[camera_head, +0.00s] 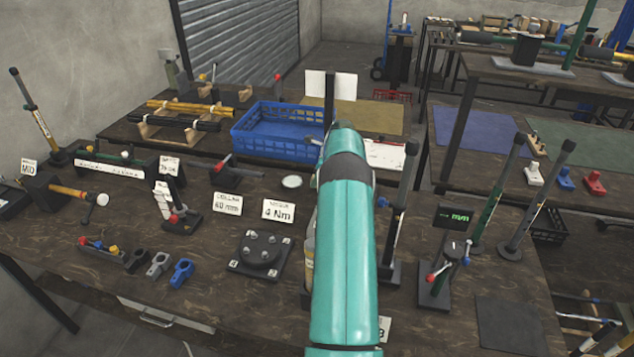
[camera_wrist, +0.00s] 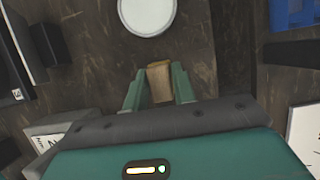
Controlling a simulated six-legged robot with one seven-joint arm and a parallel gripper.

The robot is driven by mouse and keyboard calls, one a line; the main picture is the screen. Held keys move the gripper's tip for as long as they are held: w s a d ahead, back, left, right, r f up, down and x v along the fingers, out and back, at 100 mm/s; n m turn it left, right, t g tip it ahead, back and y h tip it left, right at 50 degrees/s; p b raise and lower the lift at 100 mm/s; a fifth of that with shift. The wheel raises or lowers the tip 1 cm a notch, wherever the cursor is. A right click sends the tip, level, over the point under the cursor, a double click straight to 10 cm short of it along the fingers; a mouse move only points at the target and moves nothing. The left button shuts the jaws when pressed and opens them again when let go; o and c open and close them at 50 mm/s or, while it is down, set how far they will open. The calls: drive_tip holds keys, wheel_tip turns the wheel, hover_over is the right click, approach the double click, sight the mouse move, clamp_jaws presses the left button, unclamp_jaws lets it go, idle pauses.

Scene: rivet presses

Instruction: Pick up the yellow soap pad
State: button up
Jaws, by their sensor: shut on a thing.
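The yellow soap pad (camera_wrist: 160,82), a small tan-yellow block, sits between the two teal fingers of my gripper (camera_wrist: 158,86) in the wrist view. My gripper is shut on it. The dark wooden bench top shows behind it; I cannot tell whether the pad touches the bench. In the head view my own teal arm hides both the gripper and the pad.
A white round dish (camera_wrist: 147,14) lies just beyond the fingers; it also shows in the head view (camera_head: 292,181). A blue crate (camera_head: 262,151) stands behind. White sign cards (camera_head: 278,210) and a black round fixture (camera_head: 260,252) are left of my arm.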

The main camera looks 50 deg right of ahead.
drive_tip(key=s+a+r, duration=0.2)
drive_tip(key=a+r, duration=0.9)
drive_tip(key=a, duration=0.3)
drive_tip(key=shift+r, duration=0.2)
